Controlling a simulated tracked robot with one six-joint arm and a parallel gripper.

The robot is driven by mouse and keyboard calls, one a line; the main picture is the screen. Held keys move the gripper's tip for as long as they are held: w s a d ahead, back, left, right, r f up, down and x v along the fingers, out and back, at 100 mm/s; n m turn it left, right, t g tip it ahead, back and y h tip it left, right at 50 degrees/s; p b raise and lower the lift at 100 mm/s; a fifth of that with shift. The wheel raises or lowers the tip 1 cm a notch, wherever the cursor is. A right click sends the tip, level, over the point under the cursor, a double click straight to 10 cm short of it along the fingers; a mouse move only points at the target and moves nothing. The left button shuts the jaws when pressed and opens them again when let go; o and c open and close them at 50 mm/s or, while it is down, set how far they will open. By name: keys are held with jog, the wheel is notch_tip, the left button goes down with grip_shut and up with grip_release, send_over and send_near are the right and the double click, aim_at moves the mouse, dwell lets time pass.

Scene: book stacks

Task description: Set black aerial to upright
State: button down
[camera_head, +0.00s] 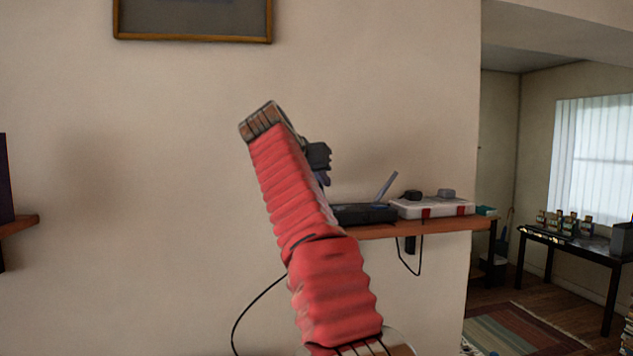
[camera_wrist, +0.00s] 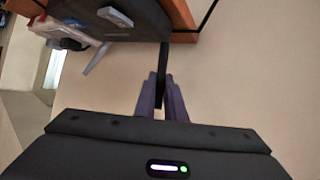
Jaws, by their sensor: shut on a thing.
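The black aerial (camera_wrist: 163,62) rises from one end of a dark router (camera_wrist: 130,22), which also shows in the head view (camera_head: 352,215). In the wrist view it runs straight down the picture between my purple fingers. My gripper (camera_wrist: 162,97) is shut on its free end. In the head view my fingers (camera_head: 323,178) show only partly, above the router's left end, and my red arm hides the black aerial. I cannot tell how far it leans. A second, grey-blue aerial (camera_wrist: 97,58) slants from the router, leaning right in the head view (camera_head: 387,186).
The router is on a wooden shelf (camera_head: 430,227) against a beige wall. A white case (camera_head: 432,208) with red latches and small items on it stands to the right. A cable hangs below the shelf.

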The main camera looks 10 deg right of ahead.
jog(key=shift+d+f, duration=0.2)
dwell(0.5)
jog(key=c, duration=1.8)
grip_release()
jog(key=shift+r, duration=0.1)
jog(key=v, duration=1.3)
jog(key=shift+s+a+r, duration=0.1)
jog(key=shift+s+r, duration=0.1)
jog(key=shift+r, duration=0.15)
